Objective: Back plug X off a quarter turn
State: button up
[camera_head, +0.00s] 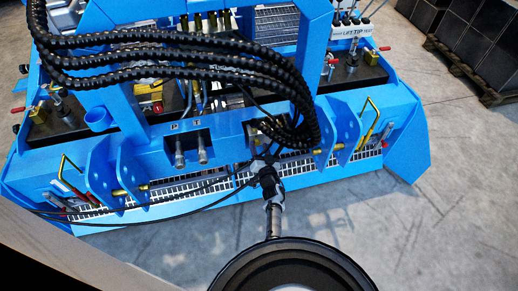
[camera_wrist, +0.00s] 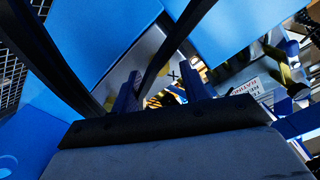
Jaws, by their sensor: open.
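My gripper (camera_head: 264,166) is at the front of the blue machine, below the lower end of the hose bundle. In the wrist view its two blue fingers stand apart, and my gripper (camera_wrist: 163,82) is open. A small black X mark (camera_wrist: 173,76) shows on a pale grey surface between the fingertips. I cannot make out plug X itself as a separate part. Two black hoses or cables (camera_wrist: 170,45) cross the wrist view, one passing between the fingers. I cannot tell whether the fingers touch anything.
Thick black hoses (camera_head: 180,55) arch over the blue machine (camera_head: 400,120). Two metal couplings (camera_head: 180,155) hang left of my gripper under small labels. Blue lugs with brass pins (camera_head: 130,175) flank the area. Thin black cables run left.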

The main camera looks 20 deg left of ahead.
jog(key=shift+w+a, duration=0.25)
jog(key=shift+w, duration=0.1)
jog(key=shift+c, duration=0.3)
grip_shut()
